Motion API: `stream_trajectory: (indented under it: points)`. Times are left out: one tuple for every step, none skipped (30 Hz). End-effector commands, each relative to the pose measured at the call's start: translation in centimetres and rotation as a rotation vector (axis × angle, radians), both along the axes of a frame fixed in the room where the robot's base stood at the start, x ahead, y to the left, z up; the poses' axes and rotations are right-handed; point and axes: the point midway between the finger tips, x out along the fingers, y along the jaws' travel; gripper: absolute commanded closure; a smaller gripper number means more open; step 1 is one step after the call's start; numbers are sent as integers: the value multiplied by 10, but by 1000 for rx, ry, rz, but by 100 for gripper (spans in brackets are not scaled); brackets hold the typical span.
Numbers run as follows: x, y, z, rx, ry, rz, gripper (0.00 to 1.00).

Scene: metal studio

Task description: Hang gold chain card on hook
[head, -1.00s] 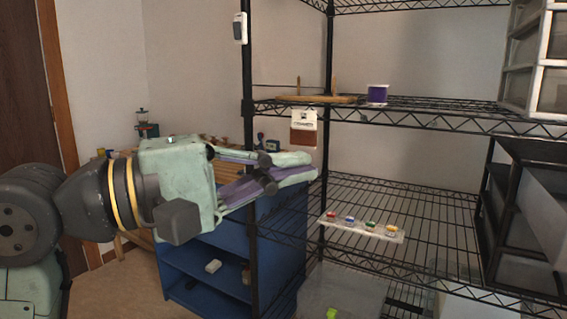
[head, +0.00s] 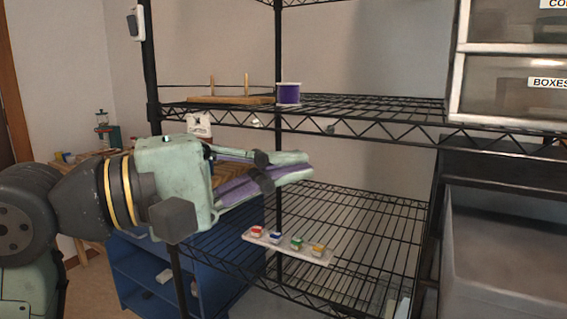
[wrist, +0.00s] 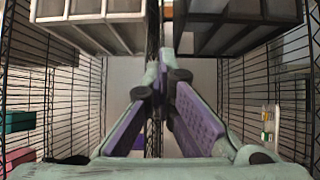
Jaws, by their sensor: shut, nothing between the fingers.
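My gripper (head: 308,166) is shut and empty in front of the wire rack, below the upper shelf's front edge. Its closed fingertips also show in the wrist view (wrist: 163,62). A card with a white top (head: 199,124) hangs at the upper shelf's front edge, behind my gripper, which hides its lower part. I cannot tell whether it is the gold chain card. A small pale fitting (head: 256,123) and another small fitting (head: 330,129) sit along the same edge; they may be hooks, but are too small to be sure.
A purple spool (head: 288,94) and a wooden peg board (head: 230,100) stand on the upper shelf. A grey bin (head: 505,245) and drawers (head: 510,90) are at right. A black post (head: 150,80) stands at left.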

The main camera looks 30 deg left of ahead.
Motion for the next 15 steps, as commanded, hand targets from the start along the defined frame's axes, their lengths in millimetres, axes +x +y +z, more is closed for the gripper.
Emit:
stream_trajectory:
  points:
    - [0,0,0,0,0,1,100]
    - [0,0,0,0,0,1,100]
    - [0,0,0,0,0,1,100]
    - [0,0,0,0,0,1,100]
    - [0,0,0,0,0,0,100]
    - [1,0,0,0,0,0,100]
    - [1,0,0,0,0,0,100]
    - [2,0,0,0,0,0,100]
    - [3,0,0,0,0,0,100]
    - [5,0,0,0,0,0,100]
    - [6,0,0,-1,1,0,100]
    - [8,0,0,-1,1,0,100]
    - [10,0,0,0,0,0,100]
    - [12,0,0,-1,-1,0,100]
    - [14,0,0,0,0,0,100]
